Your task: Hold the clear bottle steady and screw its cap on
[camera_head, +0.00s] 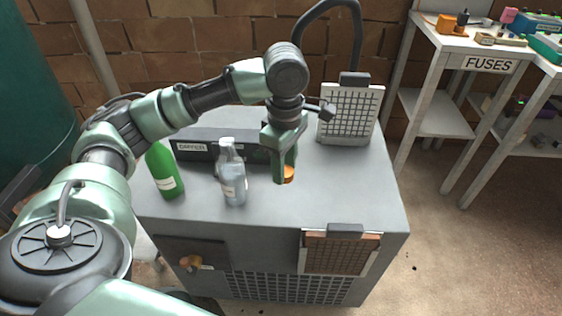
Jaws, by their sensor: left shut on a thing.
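My left gripper (284,172) points down over the grey cabinet top, to the right of the clear bottle. It is shut on a small orange cap (289,175), which shows low at its fingertips and is partly hidden by a finger. The clear bottle (234,184) stands upright on the cabinet top, apart from the gripper. It has a pale label, and its neck looks pale with no orange cap on it. My right gripper is not in view.
A green bottle (164,172) stands left of the clear bottle. A dark labelled box (193,148) lies behind them. A white gridded panel (349,114) stands at the back right of the cabinet (340,190). The cabinet top right of my gripper is clear. A fuse table (452,42) stands farther right.

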